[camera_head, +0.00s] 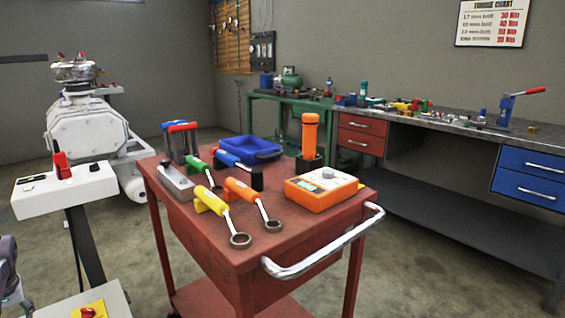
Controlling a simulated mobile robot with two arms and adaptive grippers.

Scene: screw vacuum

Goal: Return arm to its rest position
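A dark grey rounded part shows at the lower left edge of the head view and may be part of my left arm. No fingers can be made out on it. Neither of my grippers is in view. A red tool cart (210,238) stands in the middle. On it lie a yellow-handled wrench (222,215) and an orange-handled wrench (256,202), ring ends toward the front. An orange meter box (322,190) sits on the right side. An orange-handled tool (310,132) stands upright in a black holder at the back right.
A blue tray (251,149) lies at the cart's back; a metal handle (325,248) sticks out at front right. A white stand (62,188) and a pump-like machine (88,133) are at left. A long workbench (460,128) runs behind. Floor at lower right is clear.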

